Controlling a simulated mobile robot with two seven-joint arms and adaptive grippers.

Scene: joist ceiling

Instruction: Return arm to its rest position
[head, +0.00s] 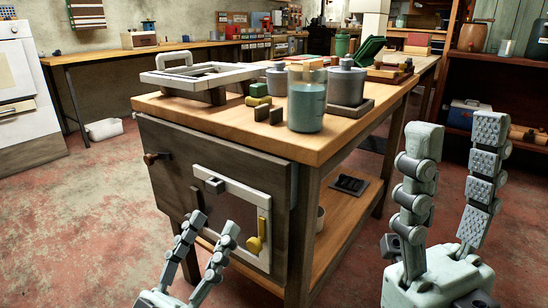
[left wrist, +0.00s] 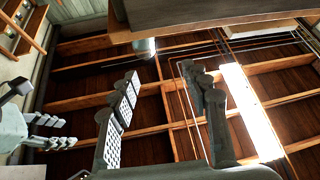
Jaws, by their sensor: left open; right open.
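My left gripper (head: 208,247) is low in the head view, in front of the cabinet side of the workbench, with its fingers apart and nothing between them. It fills the middle of the left wrist view (left wrist: 168,100), pointing up toward the ceiling. My right gripper (head: 454,150) stands upright at the right of the head view, beside the bench. Its fingers are spread and empty. The right gripper appears to show at the left edge of the left wrist view.
The wooden workbench (head: 318,146) carries a glass jar of bluish liquid (head: 307,104), metal pots (head: 346,84) and a white frame (head: 200,77). A white panel with a yellow handle (head: 232,217) is on its side. Red floor (head: 75,220) is clear at left. Shelves (head: 490,90) stand at right.

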